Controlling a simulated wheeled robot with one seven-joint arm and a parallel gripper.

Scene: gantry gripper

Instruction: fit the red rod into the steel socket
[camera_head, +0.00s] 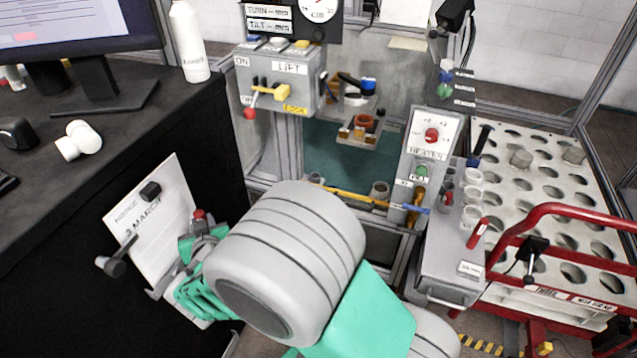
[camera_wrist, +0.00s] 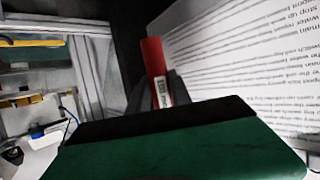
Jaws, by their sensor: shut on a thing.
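A red rod (camera_wrist: 156,62) with a white printed label shows in the wrist view, standing up from between the dark fingers of my gripper (camera_wrist: 160,92). My gripper is shut on its lower part. In the head view my gripper (camera_head: 205,232) is low at the left, in front of the notice sheet, and a small red end of the rod (camera_head: 199,214) shows above it. A short grey metal cylinder with an open top, which looks like the steel socket (camera_head: 379,189), stands at the front of the station, to the right and apart from my gripper. My arm hides part of the view.
A yellow bar (camera_head: 350,195) crosses the station front. The lift box (camera_head: 285,80) and heater panel (camera_head: 432,140) flank it. An orange ring-like part (camera_head: 363,121) sits on a bracket above. A notice sheet (camera_head: 150,215) hangs on the black desk side. Another red rod (camera_head: 478,232) is at right.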

